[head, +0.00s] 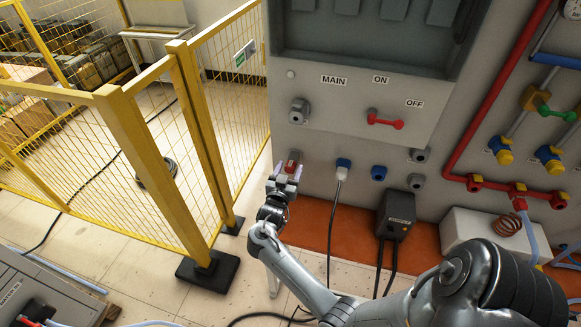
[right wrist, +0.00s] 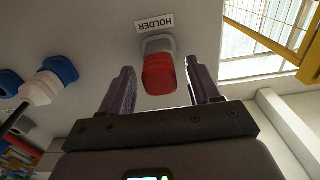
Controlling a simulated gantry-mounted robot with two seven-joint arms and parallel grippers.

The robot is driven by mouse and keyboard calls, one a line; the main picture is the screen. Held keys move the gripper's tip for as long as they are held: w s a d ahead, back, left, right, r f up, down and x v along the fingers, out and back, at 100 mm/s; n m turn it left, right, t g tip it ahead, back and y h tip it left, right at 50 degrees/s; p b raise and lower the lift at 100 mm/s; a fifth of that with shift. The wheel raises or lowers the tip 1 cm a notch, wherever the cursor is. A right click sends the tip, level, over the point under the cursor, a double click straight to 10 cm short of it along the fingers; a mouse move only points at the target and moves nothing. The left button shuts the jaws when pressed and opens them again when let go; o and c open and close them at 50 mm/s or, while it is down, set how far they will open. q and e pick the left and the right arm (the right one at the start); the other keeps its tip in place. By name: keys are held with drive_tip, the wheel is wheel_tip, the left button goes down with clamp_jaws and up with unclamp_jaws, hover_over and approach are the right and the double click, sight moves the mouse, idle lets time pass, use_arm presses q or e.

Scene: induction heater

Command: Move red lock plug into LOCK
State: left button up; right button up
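The red lock plug (head: 293,160) sits in a grey socket low on the panel, left of the blue connector. In the right wrist view the red plug (right wrist: 160,76) stands in the grey socket under an upside-down HOLDER label (right wrist: 168,22). My right gripper (head: 287,171) is open in front of the plug. Its two fingers stand on either side of the plug, with visible gaps to it. No LOCK label is readable; a grey socket (head: 298,111) sits left below the MAIN label, but I cannot tell if it is LOCK. My left gripper is not in view.
A blue connector (head: 343,163) with a hanging cable is right of the plug. A red switch handle (head: 385,121) is between the ON and OFF labels. A yellow mesh fence (head: 235,100) stands close on the left. A black box (head: 396,216) is at lower right.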

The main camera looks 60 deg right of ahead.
sight(289, 171)
clamp_jaws()
drive_tip(key=shift+a, duration=0.15)
drive_tip(key=shift+s+a+p, duration=0.15)
drive_tip(key=shift+a+p, duration=0.15)
drive_tip(key=shift+a, duration=0.3)
drive_tip(key=shift+p+v, duration=0.45)
drive_tip(key=shift+v, duration=0.85)
drive_tip(key=shift+p+v, duration=0.3)
drive_tip(key=shift+v, duration=0.65)
